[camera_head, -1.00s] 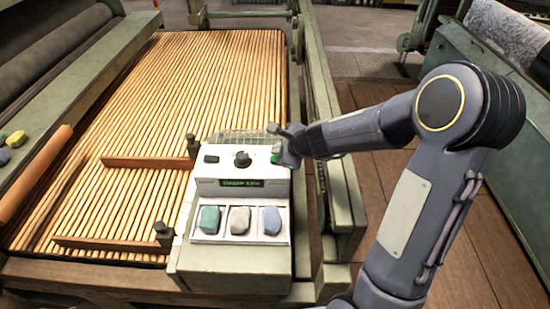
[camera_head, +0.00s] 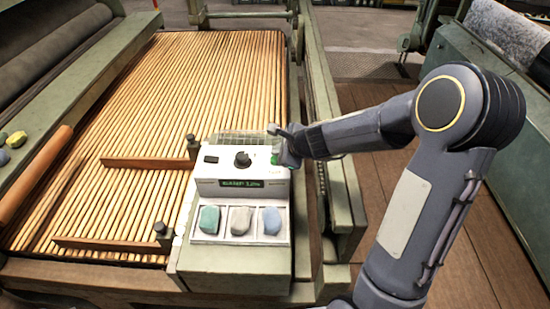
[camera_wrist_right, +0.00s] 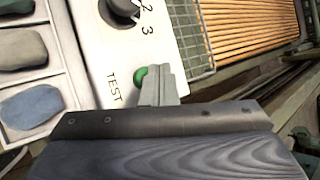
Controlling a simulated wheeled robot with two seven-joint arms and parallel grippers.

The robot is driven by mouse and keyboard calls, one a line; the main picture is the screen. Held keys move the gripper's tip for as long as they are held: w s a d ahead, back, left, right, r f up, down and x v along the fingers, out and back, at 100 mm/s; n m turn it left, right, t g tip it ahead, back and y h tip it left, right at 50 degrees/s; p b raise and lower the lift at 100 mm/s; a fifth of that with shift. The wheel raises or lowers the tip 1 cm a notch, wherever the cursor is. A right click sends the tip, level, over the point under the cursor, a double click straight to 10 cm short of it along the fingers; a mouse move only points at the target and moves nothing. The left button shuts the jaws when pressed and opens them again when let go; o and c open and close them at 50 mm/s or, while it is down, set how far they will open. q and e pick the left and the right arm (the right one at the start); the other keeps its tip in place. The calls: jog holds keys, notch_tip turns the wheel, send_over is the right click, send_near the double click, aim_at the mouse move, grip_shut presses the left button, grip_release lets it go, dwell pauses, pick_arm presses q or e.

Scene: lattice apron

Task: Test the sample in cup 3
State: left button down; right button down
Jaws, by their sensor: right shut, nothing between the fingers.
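The tester (camera_head: 215,187) is a white box with a dark dial (camera_head: 242,159), a lit green display (camera_head: 241,184) too blurred to read surely, and a green button (camera_head: 275,159). In front are three compartments: a teal sample (camera_head: 209,219), a grey sample (camera_head: 240,220) and a blue sample (camera_head: 271,221). My right gripper (camera_head: 281,146) is shut and empty at the button. In the right wrist view its fingertips (camera_wrist_right: 158,86) touch or nearly touch the green button (camera_wrist_right: 140,77) beside "TEST". The dial (camera_wrist_right: 120,10) is partly cut off, with 2 and 3 beside it. My left gripper is out of view.
The tester stands at the corner of a slatted wooden bed (camera_head: 200,85). Wooden bars lie on the slats left of it. A wire grid (camera_head: 240,138) is behind the tester, and a green machine frame (camera_head: 340,200) runs along its right. Coloured lumps (camera_head: 15,139) lie far left.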

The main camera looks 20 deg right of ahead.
dwell(0.5)
jog(key=shift+f+b, duration=0.45)
jog(key=shift+f+b, duration=0.5)
jog(key=shift+b, duration=0.05)
dwell(0.5)
jog(key=shift+r, duration=0.15)
jog(key=shift+r+p, duration=0.8)
jog(key=shift+p, duration=0.15)
notch_tip(320, 180, up, 5)
jog(key=p, duration=0.5)
